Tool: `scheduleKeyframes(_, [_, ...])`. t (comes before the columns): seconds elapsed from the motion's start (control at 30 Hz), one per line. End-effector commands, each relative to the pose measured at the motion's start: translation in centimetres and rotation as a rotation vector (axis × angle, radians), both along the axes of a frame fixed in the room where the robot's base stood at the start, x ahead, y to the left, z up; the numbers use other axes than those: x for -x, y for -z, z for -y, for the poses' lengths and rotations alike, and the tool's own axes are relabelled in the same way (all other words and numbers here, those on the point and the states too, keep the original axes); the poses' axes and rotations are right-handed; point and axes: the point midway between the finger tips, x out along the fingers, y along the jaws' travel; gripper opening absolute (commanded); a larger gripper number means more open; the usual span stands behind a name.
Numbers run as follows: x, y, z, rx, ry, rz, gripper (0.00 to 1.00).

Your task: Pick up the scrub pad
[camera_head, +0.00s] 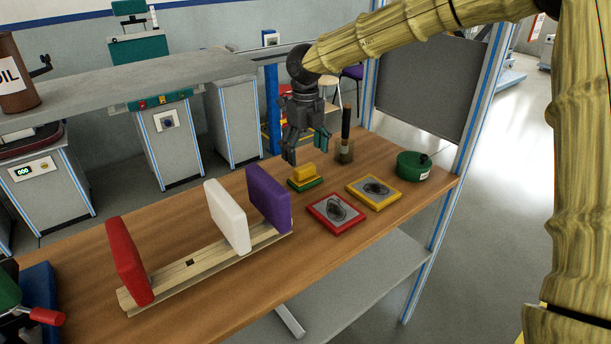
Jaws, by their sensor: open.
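The scrub pad (305,181) looks like a small block with a yellow handle on top and a green base. It lies flat on the wooden table, right of the purple panel. My gripper (306,148) hangs from the arm above it, fingers pointing down and spread apart. Nothing shows between the fingers. The fingertips are a little above the pad's yellow top and apart from it, as far as this view tells.
A dark upright tool in a holder (344,150) stands close right of my gripper. A red tray (336,213), a yellow tray (374,193) and a green round tin (413,166) lie to the right. A wooden rack (190,267) holds red, white and purple panels.

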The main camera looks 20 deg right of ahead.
Motion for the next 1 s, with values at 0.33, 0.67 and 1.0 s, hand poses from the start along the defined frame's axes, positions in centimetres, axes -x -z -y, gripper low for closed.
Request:
scheduleKeyframes(0.33, [-1.3,3.7,0.7,0.001,0.005,-0.012,0.82])
scheduleKeyframes(0.67, [-1.6,6.6,0.8,0.0,0.005,-0.013,0.82])
scheduleKeyframes(1.0, [-1.6,6.6,0.8,0.0,0.004,-0.013,0.57])
